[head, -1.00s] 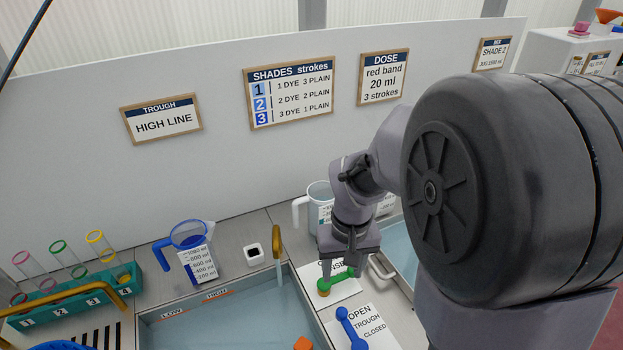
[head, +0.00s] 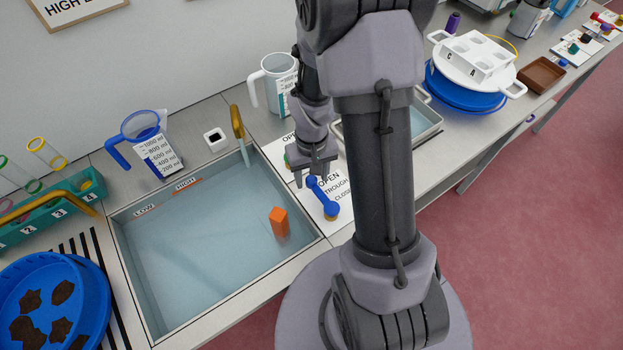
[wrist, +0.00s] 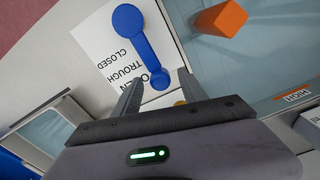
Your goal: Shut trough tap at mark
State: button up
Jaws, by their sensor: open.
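The blue trough tap (head: 320,194) lies on a white card lettered OPEN, TROUGH, CLOSED, with its lever's small end at OPEN. It also shows in the wrist view (wrist: 138,43). My gripper (head: 313,172) is open above that small end; in the wrist view the small end appears between its fingertips (wrist: 158,86). Whether they touch it I cannot tell. The trough (head: 133,262) holds pale blue water, with LOW and HIGH labels at its back edge. An orange block (head: 279,221) sits in the water near the right wall. The brass spout (head: 237,122) has a pale stream below it.
A green tap (head: 288,160) is mostly hidden behind my gripper. A white jug (head: 270,86) stands behind it, and a blue-handled jug (head: 139,126) stands behind the trough. A metal tray (head: 428,128) is to the right, partly behind my arm.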

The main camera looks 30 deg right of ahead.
jog(key=shift+f, duration=0.35)
grip_shut()
dwell(1.2)
